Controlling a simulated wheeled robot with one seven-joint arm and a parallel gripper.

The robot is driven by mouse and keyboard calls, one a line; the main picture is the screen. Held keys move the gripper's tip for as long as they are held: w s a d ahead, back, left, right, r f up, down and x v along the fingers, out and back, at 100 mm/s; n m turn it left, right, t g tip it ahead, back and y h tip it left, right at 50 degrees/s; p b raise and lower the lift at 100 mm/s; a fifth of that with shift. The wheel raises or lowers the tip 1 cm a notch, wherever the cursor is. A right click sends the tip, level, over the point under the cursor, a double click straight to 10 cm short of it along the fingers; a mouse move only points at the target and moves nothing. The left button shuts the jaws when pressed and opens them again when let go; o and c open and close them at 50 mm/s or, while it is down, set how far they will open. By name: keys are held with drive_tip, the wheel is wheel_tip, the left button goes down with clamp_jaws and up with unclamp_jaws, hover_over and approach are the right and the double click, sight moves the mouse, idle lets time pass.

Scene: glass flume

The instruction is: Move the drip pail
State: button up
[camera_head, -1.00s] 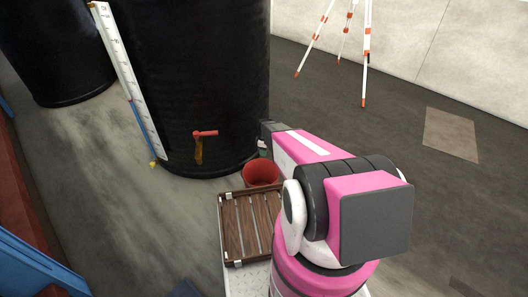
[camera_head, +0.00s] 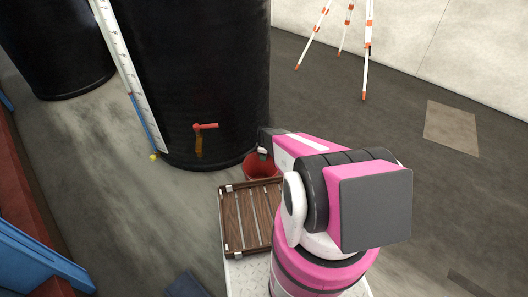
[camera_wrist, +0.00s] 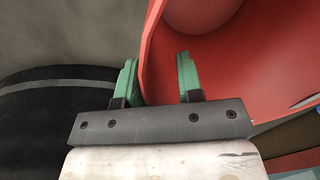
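The drip pail is a red, round, open-topped pail (camera_head: 262,171) at the foot of the big black tank, right of its red-handled tap. In the wrist view the pail (camera_wrist: 225,62) fills the upper right, with its rim edge running down between my fingers. My gripper (camera_wrist: 158,70) has two green fingers standing apart. The left finger is outside the pail wall and the right finger is over its inside. In the head view my gripper (camera_head: 263,151) is at the pail's far rim, partly hidden by my arm. Contact with the wall cannot be told.
The black tank (camera_head: 195,70) with its red tap handle (camera_head: 206,126) stands close behind. A wooden slatted tray (camera_head: 229,218) lies in front of the pail. A white-and-orange tripod (camera_head: 367,60) stands at the back right. Blue metalwork (camera_head: 38,262) is at lower left.

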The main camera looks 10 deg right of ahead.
drive_tip(key=shift+f, duration=0.65)
clamp_jaws()
drive_tip(key=shift+a, duration=0.1)
